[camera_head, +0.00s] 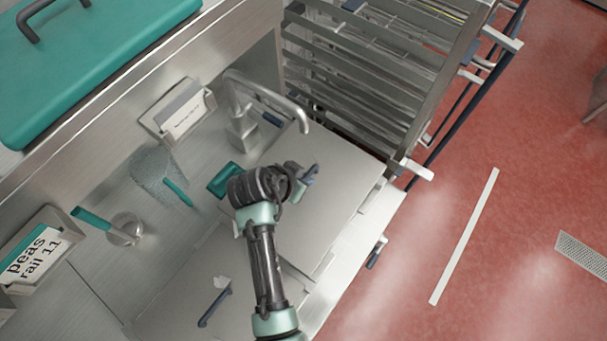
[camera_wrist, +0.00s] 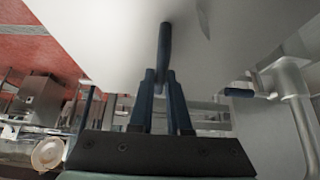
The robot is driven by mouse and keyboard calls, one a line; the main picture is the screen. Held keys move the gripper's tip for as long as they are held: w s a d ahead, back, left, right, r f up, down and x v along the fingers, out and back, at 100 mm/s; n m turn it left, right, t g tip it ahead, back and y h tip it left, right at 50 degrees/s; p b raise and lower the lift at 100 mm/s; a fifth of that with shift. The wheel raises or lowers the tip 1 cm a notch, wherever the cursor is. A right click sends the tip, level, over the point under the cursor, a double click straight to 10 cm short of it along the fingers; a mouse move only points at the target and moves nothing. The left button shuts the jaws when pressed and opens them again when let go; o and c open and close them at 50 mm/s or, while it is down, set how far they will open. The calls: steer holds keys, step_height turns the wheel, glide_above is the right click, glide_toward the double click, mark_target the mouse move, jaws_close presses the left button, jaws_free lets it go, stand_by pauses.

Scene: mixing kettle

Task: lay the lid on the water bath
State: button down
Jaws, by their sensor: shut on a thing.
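The lid (camera_head: 335,200) is a flat light-grey plate beneath my gripper in the head view, at the right end of the steel counter. In the wrist view the lid (camera_wrist: 120,30) fills the upper middle as a broad pale sheet. My gripper (camera_head: 306,174) is at its dark bar handle; the fingers (camera_wrist: 164,88) are shut on this handle (camera_wrist: 165,50). My arm covers part of the plate's left side. I cannot make out the water bath's opening, nor tell whether the lid touches what lies beneath it.
A tap (camera_head: 270,98) stands close behind the lid. A slatted rack (camera_head: 370,70) is at the back right. Another flat panel with a dark blue handle (camera_head: 214,307) lies at front left. A teal-handled mesh tool (camera_head: 155,168) and a teal box (camera_head: 224,180) are to the left.

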steer(key=shift+f+b, duration=2.15)
steer(key=shift+f, duration=0.45)
steer(key=shift+f, duration=0.3)
steer(key=shift+f+b, duration=1)
steer(key=shift+b, duration=0.1)
steer(key=shift+f, duration=0.2)
steer(key=shift+c, duration=1.5)
jaws_free()
steer(key=shift+s+f, duration=0.1)
steer(key=shift+a, duration=0.1)
